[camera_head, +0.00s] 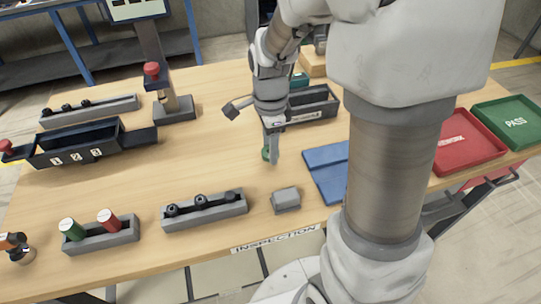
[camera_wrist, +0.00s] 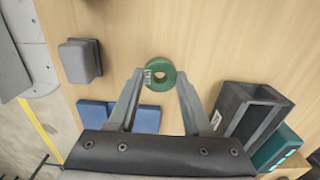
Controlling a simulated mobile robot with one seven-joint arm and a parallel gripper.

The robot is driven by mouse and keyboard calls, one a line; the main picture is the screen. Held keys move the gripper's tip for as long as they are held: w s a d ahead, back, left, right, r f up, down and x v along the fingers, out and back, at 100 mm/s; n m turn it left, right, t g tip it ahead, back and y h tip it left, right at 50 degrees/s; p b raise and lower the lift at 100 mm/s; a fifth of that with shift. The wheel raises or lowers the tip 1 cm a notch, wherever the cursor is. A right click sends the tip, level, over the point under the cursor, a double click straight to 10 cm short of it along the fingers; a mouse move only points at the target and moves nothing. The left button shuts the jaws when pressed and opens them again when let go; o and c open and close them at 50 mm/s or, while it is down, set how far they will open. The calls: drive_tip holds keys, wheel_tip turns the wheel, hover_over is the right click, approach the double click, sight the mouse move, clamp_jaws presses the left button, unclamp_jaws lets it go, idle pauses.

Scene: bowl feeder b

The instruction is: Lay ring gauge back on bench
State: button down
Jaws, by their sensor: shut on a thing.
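The ring gauge is a green ring with a small white label (camera_wrist: 160,74), held between the fingertips of my gripper (camera_wrist: 160,80) in the wrist view. In the head view, its green edge (camera_head: 265,154) shows beside the fingertips of my gripper (camera_head: 271,150), which point down. The finger partly hides it there. The ring is at or just over the bare wood of the bench (camera_head: 200,150). I cannot tell whether it touches the wood.
A grey block (camera_head: 286,199) and blue mats (camera_head: 326,170) lie nearby, in front. A dark open box (camera_head: 316,104) stands behind. A grey rack with black pieces (camera_head: 204,208) is front left. Red (camera_head: 468,140) and green PASS (camera_head: 508,122) trays are right. Wood left of my gripper is clear.

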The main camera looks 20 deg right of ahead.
drive_tip(key=shift+f+b, duration=0.3)
drive_tip(key=shift+f, duration=1.4)
drive_tip(key=shift+f, duration=0.1)
drive_tip(key=shift+f, duration=0.15)
drive_tip(key=shift+c, duration=1.6)
unclamp_jaws()
